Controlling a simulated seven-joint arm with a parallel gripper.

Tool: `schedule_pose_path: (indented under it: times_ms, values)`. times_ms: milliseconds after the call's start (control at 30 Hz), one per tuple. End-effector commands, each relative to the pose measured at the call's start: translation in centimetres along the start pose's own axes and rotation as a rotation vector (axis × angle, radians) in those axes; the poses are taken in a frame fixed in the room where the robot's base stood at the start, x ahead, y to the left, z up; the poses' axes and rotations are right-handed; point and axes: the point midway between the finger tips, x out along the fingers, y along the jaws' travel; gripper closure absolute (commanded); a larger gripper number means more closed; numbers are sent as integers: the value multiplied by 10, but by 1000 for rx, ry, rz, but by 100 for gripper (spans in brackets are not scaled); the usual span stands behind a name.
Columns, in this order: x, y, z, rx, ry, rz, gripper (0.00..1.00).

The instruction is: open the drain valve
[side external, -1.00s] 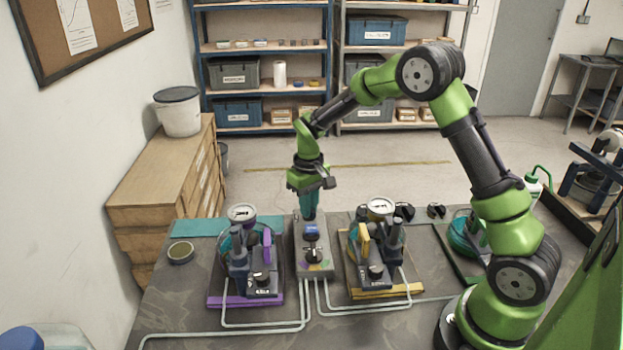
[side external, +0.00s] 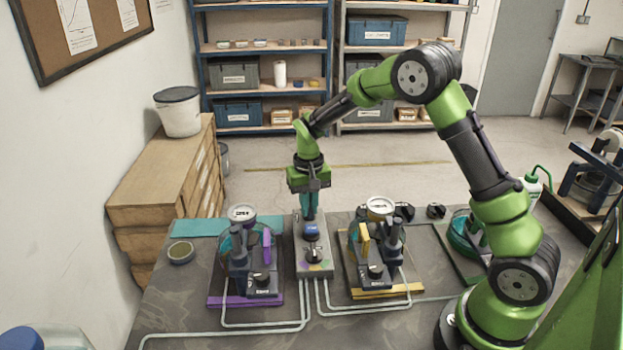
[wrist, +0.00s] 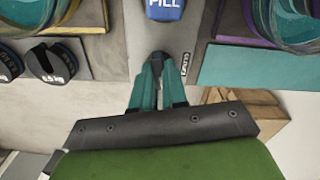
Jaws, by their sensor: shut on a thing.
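A grey valve block (side external: 314,264) stands between two rigs on the bench. It carries a blue part (side external: 311,231), whose label in the wrist view (wrist: 165,8) seems to read FILL, and a dark knob nearer the front. My gripper (side external: 309,213) points straight down at the block's back end. In the wrist view, its teal fingers (wrist: 160,68) are closed on a small dark valve handle (wrist: 160,56). The fingers hide most of this handle. A small white label (wrist: 186,65) sits beside it, too small to read surely.
A purple-based rig (side external: 232,300) stands left of the block and a yellow-based rig (side external: 355,293) right of it, both close by. Pale pipes (side external: 270,328) run along the bench front. Black weights (side external: 436,211) lie at the back right.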

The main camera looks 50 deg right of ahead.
Motion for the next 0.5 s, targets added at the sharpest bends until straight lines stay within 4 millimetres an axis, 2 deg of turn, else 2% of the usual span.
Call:
schedule_pose_path:
  times_ms: [167,200,333,500]
  values:
    - [-2,0,0,1,0,-1,100]
    - [-2,0,0,1,1,-1,81]
    - [-1,0,0,0,1,-1,62]
    - [-1,0,0,-1,0,0,62]
